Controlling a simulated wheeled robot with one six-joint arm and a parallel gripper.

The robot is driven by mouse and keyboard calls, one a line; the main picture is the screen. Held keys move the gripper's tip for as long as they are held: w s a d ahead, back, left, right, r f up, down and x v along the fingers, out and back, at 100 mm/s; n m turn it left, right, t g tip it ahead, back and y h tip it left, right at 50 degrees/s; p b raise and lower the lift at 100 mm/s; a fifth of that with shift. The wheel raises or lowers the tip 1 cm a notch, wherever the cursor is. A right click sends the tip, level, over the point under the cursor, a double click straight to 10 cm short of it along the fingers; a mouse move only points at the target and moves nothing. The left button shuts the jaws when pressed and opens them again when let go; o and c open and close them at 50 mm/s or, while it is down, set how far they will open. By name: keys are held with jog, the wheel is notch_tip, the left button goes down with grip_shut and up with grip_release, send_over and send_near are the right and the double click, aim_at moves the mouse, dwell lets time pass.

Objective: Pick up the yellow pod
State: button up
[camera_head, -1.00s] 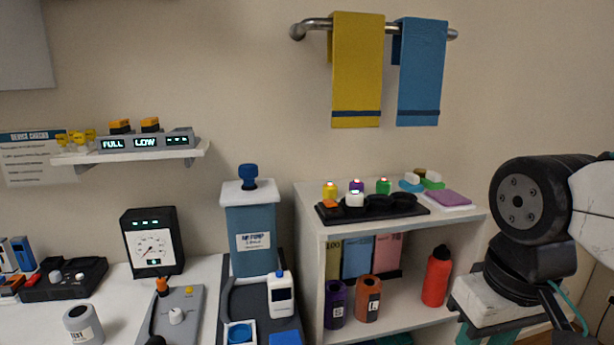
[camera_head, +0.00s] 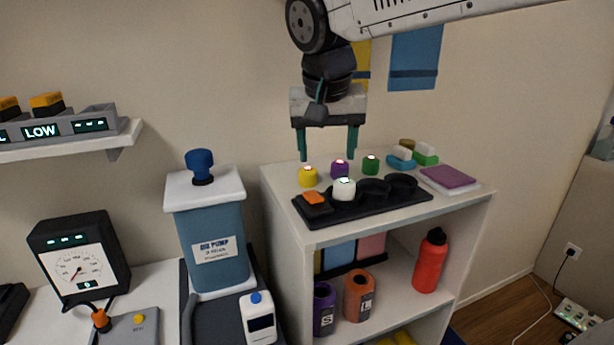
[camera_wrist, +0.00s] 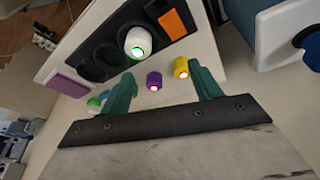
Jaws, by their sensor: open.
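The yellow pod (camera_head: 308,176) stands on the white shelf top, behind the black tray (camera_head: 345,212), with a light glowing on its top. My gripper (camera_head: 328,157) is open and empty above the back of the shelf, its two green fingers pointing down. In the head view, the left finger is near and above the yellow pod. In the wrist view, the yellow pod (camera_wrist: 181,68) lies between the fingers, close to the right one, and the purple pod (camera_wrist: 154,81) is also between them. The purple pod (camera_head: 340,168) stands right of the yellow one.
A green pod (camera_head: 371,165) stands farther right. The tray holds a white pod (camera_head: 344,189), an orange block (camera_head: 315,198) and empty round wells. A purple book (camera_head: 449,177) and sponge-like blocks (camera_head: 402,157) lie to the right.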

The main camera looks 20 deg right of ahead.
jog(key=m, duration=0.1)
send_near(308, 170)
jog(key=f, duration=0.2)
jog(key=w+f, duration=0.1)
jog(key=shift+a+f+t, duration=0.25)
jog(key=shift+f+t, duration=0.15)
jog(key=shift+d+x, duration=0.15)
jog(key=shift+x, duration=0.9)
jog(key=shift+d+x, duration=0.2)
jog(key=shift+x, duration=0.8)
jog(key=shift+d+x, duration=0.15)
jog(key=shift+x, duration=0.9)
jog(key=shift+s, duration=0.15)
jog(key=shift+r, duration=0.1)
jog(key=c, duration=1.1)
